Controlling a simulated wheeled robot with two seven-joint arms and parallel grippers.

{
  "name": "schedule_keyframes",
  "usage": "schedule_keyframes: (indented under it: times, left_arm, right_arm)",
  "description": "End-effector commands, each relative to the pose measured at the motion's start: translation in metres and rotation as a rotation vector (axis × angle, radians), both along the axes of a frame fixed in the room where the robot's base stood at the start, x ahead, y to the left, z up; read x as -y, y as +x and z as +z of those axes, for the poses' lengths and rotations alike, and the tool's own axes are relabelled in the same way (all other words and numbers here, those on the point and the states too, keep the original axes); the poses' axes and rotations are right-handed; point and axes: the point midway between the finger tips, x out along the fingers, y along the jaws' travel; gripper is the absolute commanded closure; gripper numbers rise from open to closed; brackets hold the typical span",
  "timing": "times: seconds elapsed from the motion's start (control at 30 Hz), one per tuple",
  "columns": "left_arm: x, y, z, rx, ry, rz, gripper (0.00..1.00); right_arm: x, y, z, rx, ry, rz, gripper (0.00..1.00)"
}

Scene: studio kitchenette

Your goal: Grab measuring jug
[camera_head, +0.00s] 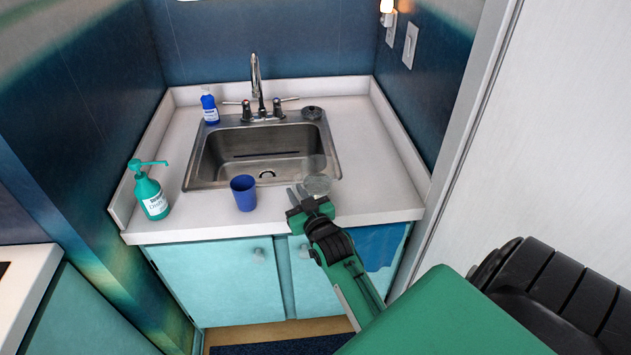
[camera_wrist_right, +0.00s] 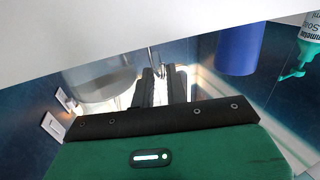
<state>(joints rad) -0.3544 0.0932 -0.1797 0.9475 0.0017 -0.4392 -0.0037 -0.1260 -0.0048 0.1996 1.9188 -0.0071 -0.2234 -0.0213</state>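A clear, see-through jug (camera_head: 317,183) stands on the white counter near the front right corner of the sink. It looks like the measuring jug; its markings are too small to read. It also shows as a clear rounded vessel (camera_wrist_right: 98,80) in the right wrist view. My right gripper (camera_head: 297,196) is at the counter's front edge, just left of and in front of the jug. Its two fingers (camera_wrist_right: 163,88) are apart with a gap between them, and nothing is held. The jug is beside the fingers, not between them. My left gripper is not in view.
A blue cup (camera_head: 243,193) stands left of my right gripper. A teal pump bottle (camera_head: 150,192) is at the counter's left, and a blue soap bottle (camera_head: 209,107) is behind the sink (camera_head: 210,160). A blue cloth (camera_head: 381,246) hangs over the cabinet front. The right counter is clear.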

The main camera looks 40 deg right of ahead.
Motion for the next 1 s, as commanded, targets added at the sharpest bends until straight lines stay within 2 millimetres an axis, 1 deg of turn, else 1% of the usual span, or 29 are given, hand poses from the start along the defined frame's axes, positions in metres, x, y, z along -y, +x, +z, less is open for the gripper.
schedule_keyframes:
  times: [0.03, 0.1, 0.37, 0.47, 1.0]
  left_arm:
    - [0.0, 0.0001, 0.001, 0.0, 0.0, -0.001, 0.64]
    - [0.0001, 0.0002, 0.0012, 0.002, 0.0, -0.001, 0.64]
    - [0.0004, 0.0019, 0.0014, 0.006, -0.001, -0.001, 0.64]
    - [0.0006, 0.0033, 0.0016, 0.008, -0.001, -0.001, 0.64]
    - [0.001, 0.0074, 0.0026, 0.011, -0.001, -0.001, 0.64]
  right_arm:
    - [0.0012, 0.0058, 0.0009, 0.001, 0.0, 0.0, 0.85]
    - [0.0021, 0.01, 0.0001, 0.0, 0.0, 0.0, 0.85]
    - [0.0025, 0.0121, -0.0004, 0.0, 0.0, 0.0, 0.85]
    - [0.0025, 0.0121, -0.0004, 0.0, 0.0, 0.0, 1.0]
    - [0.0024, 0.0121, 0.0027, 0.002, -0.001, 0.0, 1.0]
